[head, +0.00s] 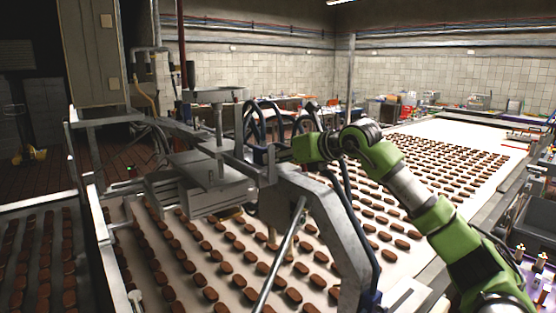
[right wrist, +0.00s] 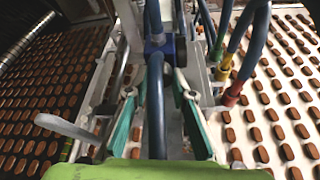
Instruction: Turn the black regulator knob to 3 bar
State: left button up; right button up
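A blue fitting (head: 262,154) sits on the grey depositing machine (head: 212,168) in the head view. A blue fitting with a thick blue hose below it (right wrist: 157,47) also shows in the right wrist view. My right gripper (right wrist: 159,95) is open, its two teal-padded fingers apart on either side of the blue hose. I cannot tell whether they touch it. In the head view my green right arm reaches in from the right to the machine; its fingertips are not clear there. My left gripper is not in view.
Blue hoses (right wrist: 245,55) with coloured connectors hang to the right of my right gripper. A pale conveyor (head: 420,262) with rows of brown biscuits runs under the machine. A slanting metal frame (head: 330,225) stands in front. A second, darker belt (head: 20,238) is at the left.

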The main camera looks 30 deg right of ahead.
jog(key=o, duration=0.4)
jog(key=shift+s, duration=0.1)
jog(key=v, duration=1.1)
jog(key=shift+d, duration=0.1)
jog(key=shift+s+r, duration=0.25)
jog(key=shift+s, duration=0.15)
